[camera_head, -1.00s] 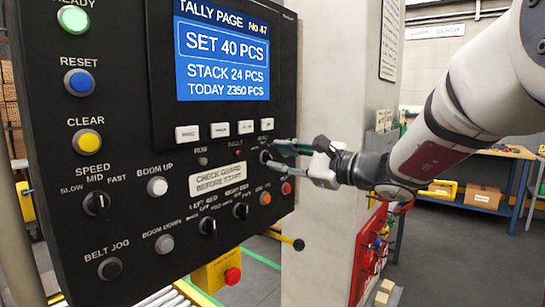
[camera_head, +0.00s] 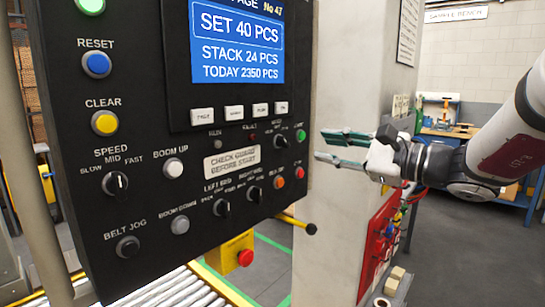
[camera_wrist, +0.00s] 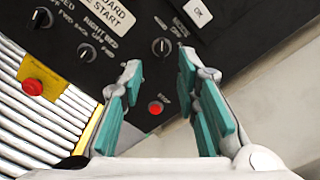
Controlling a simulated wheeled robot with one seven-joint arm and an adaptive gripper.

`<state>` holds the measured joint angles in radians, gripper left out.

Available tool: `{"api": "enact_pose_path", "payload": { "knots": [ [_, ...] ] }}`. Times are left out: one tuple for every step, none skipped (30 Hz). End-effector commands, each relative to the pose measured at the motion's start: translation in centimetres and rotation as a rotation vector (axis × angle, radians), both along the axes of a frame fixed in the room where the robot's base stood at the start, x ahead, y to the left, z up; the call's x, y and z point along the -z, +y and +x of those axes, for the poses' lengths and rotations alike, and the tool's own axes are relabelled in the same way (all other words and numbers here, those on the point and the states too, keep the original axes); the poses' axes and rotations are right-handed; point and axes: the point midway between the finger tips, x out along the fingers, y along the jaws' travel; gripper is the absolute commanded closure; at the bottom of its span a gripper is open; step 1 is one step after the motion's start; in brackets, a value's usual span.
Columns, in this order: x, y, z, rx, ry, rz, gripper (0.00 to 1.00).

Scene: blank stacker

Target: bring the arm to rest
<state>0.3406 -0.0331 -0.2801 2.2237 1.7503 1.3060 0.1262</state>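My gripper (camera_head: 322,146) is open with nothing between its teal-padded fingers. In the head view it is just right of the black control panel (camera_head: 72,178), its fingers pointing left towards the panel's lower right part. In the wrist view my gripper (camera_wrist: 160,68) shows its two fingers apart, with the panel (camera_wrist: 240,48) beyond them. A small knob (camera_wrist: 161,47) and a lit red button (camera_wrist: 155,108) show between the fingers. The fingertips look clear of the panel. My arm reaches in from the right.
A pale pillar (camera_head: 345,215) stands behind my gripper. A red box (camera_head: 380,240) with fittings hangs low on it. A roller conveyor (camera_head: 175,292) and a yellow box with a red button (camera_head: 245,258) are below the panel. A blue workbench (camera_head: 515,197) stands at back right.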

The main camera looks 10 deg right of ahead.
Motion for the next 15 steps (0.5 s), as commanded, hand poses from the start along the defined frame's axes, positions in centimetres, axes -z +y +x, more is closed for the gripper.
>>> {"api": "enact_pose_path", "payload": {
  "knots": [
    [0.0, 0.1, -0.1, -0.004, 0.0, -0.004, 0.71],
    [0.0, 0.4, -0.2, -0.01, 0.002, -0.01, 0.71],
    [0.0, 1.0, -0.6, -0.026, 0.006, -0.027, 0.71],
    [-0.1, 1.6, -1.0, -0.043, 0.01, -0.044, 0.71],
    [0.0, 2.4, -1.6, -0.065, 0.016, -0.069, 0.71],
    [0.2, 3.7, -2.6, -0.103, 0.028, -0.112, 0.71],
    [0.4, 4.9, -3.6, -0.139, 0.037, -0.152, 0.71],
    [0.6, 6.1, -4.7, -0.177, 0.045, -0.197, 0.71],
    [1.0, 7.7, -6.4, -0.232, 0.057, -0.268, 0.71],
    [1.4, 8.9, -7.8, -0.276, 0.067, -0.324, 0.71],
    [1.8, 9.9, -9.2, -0.321, 0.074, -0.385, 0.71],
    [2.5, 11.1, -11.2, -0.377, 0.083, -0.47, 0.71],
    [3.0, 11.8, -12.6, -0.421, 0.086, -0.533, 0.71],
    [3.5, 12.3, -14.1, -0.46, 0.089, -0.598, 0.71],
    [4.2, 12.9, -16.0, -0.512, 0.091, -0.685, 0.71]
  ]
}}
